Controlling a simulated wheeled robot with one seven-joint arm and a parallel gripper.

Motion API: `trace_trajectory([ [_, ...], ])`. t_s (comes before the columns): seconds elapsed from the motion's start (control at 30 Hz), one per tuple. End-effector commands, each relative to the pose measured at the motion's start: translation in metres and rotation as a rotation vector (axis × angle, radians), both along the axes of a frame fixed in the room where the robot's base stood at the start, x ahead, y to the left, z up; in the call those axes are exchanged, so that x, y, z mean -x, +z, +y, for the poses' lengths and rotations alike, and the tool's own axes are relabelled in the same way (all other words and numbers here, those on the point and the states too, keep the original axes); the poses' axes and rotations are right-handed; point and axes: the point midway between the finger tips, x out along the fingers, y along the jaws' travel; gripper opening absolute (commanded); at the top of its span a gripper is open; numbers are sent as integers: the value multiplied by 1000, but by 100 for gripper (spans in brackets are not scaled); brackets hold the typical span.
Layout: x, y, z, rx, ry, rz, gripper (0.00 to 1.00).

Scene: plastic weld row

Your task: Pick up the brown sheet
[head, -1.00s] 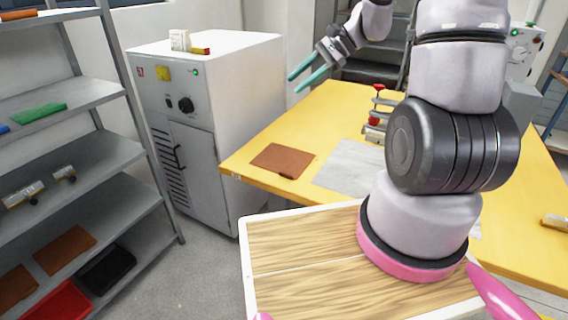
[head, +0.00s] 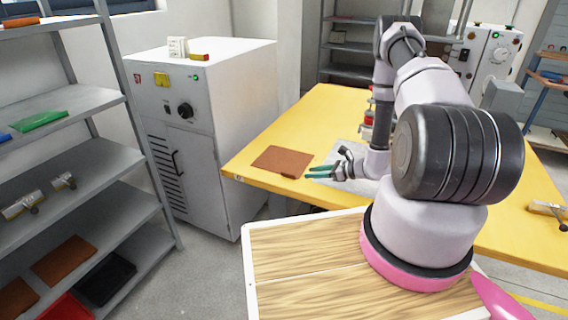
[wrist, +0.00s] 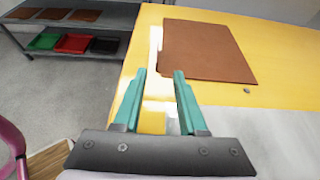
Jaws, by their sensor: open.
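The brown sheet (head: 282,160) lies flat on the yellow table (head: 255,182), close to its left edge. In the wrist view the brown sheet (wrist: 208,50) lies ahead and slightly right of the fingers. My gripper (head: 319,171) is low over the table, just to the right of the sheet in the head view. In the wrist view my gripper (wrist: 165,76) has its teal fingers apart with nothing between them. The fingertips appear close to the sheet's near edge. I cannot tell whether they touch it.
A grey-white sheet (head: 347,158) lies on the table under my arm. A white cabinet (head: 200,120) stands left of the table. Shelves (head: 75,200) with brown sheets and trays stand at far left. A small clamp-like tool (head: 548,208) lies at the table's right.

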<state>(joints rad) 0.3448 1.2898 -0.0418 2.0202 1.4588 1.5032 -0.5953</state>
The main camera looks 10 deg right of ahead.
Motion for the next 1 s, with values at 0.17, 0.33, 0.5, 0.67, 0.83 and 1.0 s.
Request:
trace_trajectory([
  [0.17,-16,-11,24,-1,6,-2,41],
  [0.33,-25,-17,37,0,4,-1,41],
  [0.5,-30,-19,45,-1,4,-1,41],
  [0.67,-40,-24,66,-1,8,-2,41],
  [0.83,-52,-32,81,0,5,-2,41],
  [1.0,-53,-33,81,-1,2,-1,41],
])
